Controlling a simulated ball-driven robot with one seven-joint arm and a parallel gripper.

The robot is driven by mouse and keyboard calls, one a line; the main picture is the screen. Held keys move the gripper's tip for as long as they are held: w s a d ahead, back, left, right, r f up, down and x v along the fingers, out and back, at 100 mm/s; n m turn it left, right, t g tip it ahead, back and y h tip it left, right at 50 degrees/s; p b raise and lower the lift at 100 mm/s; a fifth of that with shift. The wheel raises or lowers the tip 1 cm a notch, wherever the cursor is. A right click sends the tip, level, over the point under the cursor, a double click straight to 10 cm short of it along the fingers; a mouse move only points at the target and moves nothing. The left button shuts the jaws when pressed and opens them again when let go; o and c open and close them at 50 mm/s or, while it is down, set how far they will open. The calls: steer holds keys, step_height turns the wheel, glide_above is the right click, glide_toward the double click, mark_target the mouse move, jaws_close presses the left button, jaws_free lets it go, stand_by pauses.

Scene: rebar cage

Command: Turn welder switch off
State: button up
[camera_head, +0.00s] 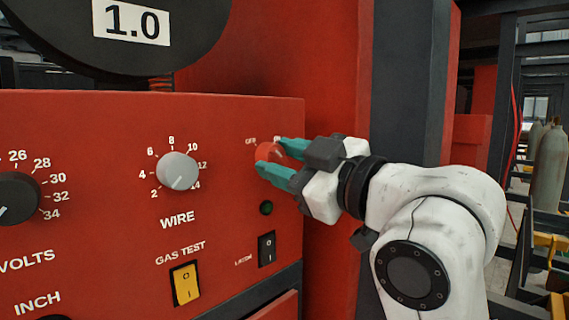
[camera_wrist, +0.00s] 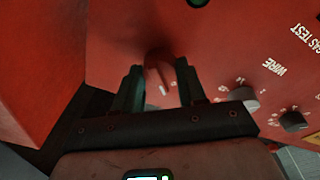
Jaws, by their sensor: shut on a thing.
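The welder's front panel (camera_head: 90,130) is red and fills the left of the head view. A red rotary switch (camera_head: 267,151) sits at its upper right, beside a small label that seems to read OFF. My gripper (camera_head: 273,156) reaches in from the right, with its teal fingers shut on the red switch, one on each side. In the wrist view the red switch (camera_wrist: 160,78) shows between the two dark fingers of my gripper (camera_wrist: 159,76). The fingers and the angle partly hide the switch, and I cannot clearly read its position.
A grey WIRE knob (camera_head: 177,170) is left of the switch. A dark green lamp (camera_head: 266,208) and a black rocker (camera_head: 267,249) are below it, with a yellow GAS TEST rocker (camera_head: 186,283) lower left. A grey cylinder (camera_head: 549,170) stands far right.

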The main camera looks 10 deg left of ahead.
steer(key=o, duration=1.1)
steer(key=shift+c, duration=0.2)
steer(key=shift+d, duration=0.1)
steer(key=b+v, duration=0.2)
steer(key=v, duration=0.8)
steer(key=shift+s+d, duration=0.25)
